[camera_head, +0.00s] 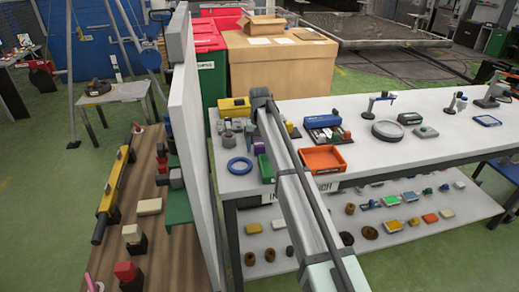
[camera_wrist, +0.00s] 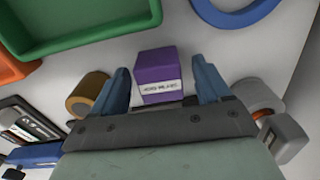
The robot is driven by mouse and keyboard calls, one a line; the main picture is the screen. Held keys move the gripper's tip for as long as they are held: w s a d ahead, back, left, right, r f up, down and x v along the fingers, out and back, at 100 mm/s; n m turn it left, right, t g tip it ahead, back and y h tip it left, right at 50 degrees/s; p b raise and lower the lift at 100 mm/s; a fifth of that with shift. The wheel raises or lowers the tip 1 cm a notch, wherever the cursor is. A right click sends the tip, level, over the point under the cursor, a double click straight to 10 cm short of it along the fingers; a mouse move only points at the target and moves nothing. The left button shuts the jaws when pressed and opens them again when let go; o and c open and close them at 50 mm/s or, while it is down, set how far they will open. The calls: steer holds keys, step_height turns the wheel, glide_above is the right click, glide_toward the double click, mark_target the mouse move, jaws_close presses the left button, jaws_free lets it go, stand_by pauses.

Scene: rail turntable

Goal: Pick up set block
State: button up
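A purple block (camera_wrist: 157,75) with a small white label stands on the pale table top in the wrist view; the label's print is too small to read surely. My gripper (camera_wrist: 163,85) is open, with one blue finger on each side of the block. Small gaps show between the fingers and the block, so it is not clamped. The block's near lower part is hidden by the gripper body. In the head view, a bit of the purple block (camera_head: 259,148) shows beside my arm, and the arm hides most of the gripper.
A green tray (camera_wrist: 80,35) and a blue ring (camera_wrist: 235,14) lie beyond the block. A brown cylinder (camera_wrist: 88,95) stands close to the left finger, and a grey part (camera_wrist: 284,138) lies at right. An orange tray (camera_head: 322,158) is nearby; a white panel (camera_head: 192,130) stands left of the table.

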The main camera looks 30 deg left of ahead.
steer(key=c, duration=1.3)
steer(key=shift+o, duration=0.2)
